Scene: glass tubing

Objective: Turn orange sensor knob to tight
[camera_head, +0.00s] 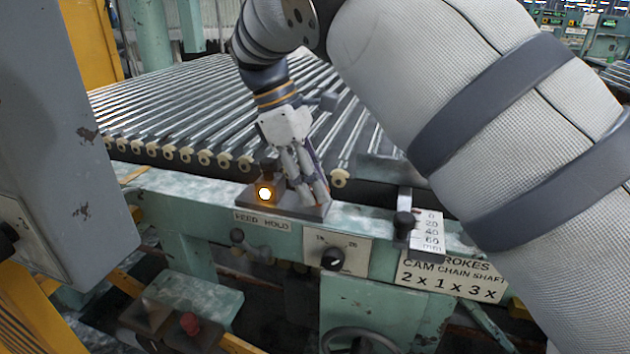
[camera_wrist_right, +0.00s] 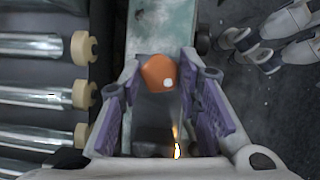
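The orange sensor knob (camera_wrist_right: 158,71), with a white spot on its face, shows in the right wrist view near the tips of my right gripper (camera_wrist_right: 160,85). The purple-padded fingers are spread on either side of it. I cannot tell whether either finger touches it. In the head view my right gripper (camera_head: 309,192) points down at the dark plate on the machine's front rail, and I cannot make out the knob there. A brownish sensor block with a lit lamp (camera_head: 265,193) stands just left of the fingers. My left gripper is not in view.
A bed of metal rollers (camera_head: 190,105) lies behind the green rail. Below the plate are a "FEED HOLD" label (camera_head: 262,219) and a black dial (camera_head: 333,259). A scale with a slider (camera_head: 405,222) stands to the right. A grey cabinet (camera_head: 60,130) fills the left side.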

